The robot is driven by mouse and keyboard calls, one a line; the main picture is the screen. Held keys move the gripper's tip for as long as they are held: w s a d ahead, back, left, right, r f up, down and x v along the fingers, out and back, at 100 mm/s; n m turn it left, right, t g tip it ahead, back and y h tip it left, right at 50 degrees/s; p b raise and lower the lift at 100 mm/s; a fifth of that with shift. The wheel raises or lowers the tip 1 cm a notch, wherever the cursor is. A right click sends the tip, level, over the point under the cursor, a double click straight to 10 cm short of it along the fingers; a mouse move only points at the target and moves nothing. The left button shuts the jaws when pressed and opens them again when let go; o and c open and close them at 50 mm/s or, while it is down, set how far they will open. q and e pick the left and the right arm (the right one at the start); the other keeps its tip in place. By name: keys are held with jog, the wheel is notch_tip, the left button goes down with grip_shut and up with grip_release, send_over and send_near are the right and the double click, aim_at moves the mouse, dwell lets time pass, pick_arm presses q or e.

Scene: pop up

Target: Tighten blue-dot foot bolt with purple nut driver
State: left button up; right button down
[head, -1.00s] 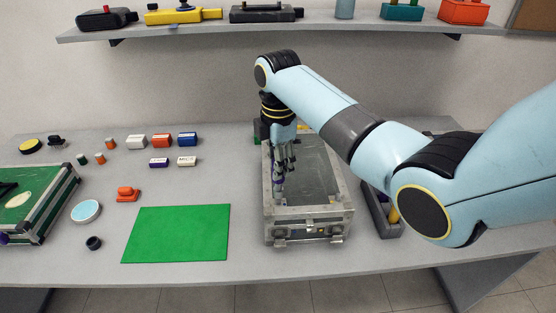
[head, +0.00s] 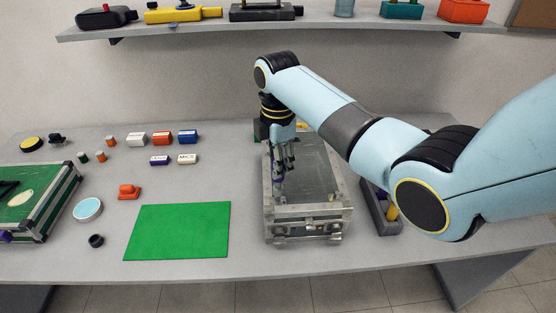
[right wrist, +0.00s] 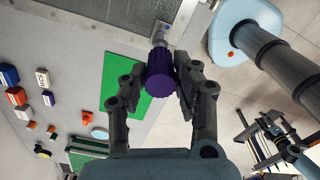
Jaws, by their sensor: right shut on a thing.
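My right gripper (head: 281,172) is low over the metal-framed case (head: 305,212), near its left side. The purple nut driver (right wrist: 159,75) is between its two dark fingers in the right wrist view, and they are shut on it. The driver's grey shaft (right wrist: 159,34) points away from the gripper towards the metal edge at the top of that view. In the head view the fingers largely hide the driver. My left gripper is not seen in the head view.
A green mat (head: 178,232) lies left of the case. A dark tray (head: 380,210) with a yellow item stands at its right. Small coloured blocks (head: 162,139), an orange piece (head: 129,191) and a green case (head: 35,203) are further left. The right front of the table is clear.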

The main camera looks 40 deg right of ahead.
jog(key=shift+f, duration=0.2)
jog(key=shift+f+b, duration=0.7)
jog(key=shift+f, duration=0.35)
jog(key=shift+r, duration=0.1)
jog(key=shift+p, duration=0.3)
jog(key=shift+m, duration=0.6)
jog(key=shift+r+p, duration=0.45)
jog(key=shift+r, duration=2)
